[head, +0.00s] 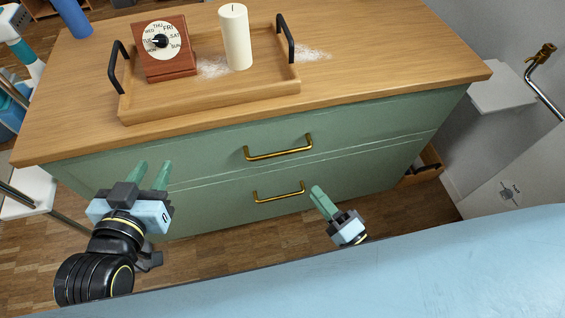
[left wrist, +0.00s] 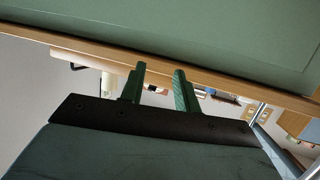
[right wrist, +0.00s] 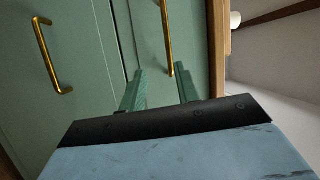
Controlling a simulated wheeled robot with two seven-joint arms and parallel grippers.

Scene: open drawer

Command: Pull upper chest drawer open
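The green chest has an upper drawer (head: 370,125) with a brass handle (head: 278,149), which also shows in the right wrist view (right wrist: 167,38). Both this drawer and the lower drawer (head: 370,172) look shut. My right gripper (head: 318,192) is open and empty, fingers pointing at the chest front. In the right wrist view my right gripper (right wrist: 158,72) has the upper handle ahead of the gap between its fingertips; contact cannot be told. My left gripper (head: 152,167) is open and empty in front of the chest's left part, and also shows in the left wrist view (left wrist: 159,68).
The lower drawer has its own brass handle (head: 279,193). On the wooden top, a tray (head: 210,101) holds a red-brown dial box (head: 168,66) and a white candle (head: 236,38). A white shelf (head: 503,92) and pipe are at the right. Wooden floor lies around the chest.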

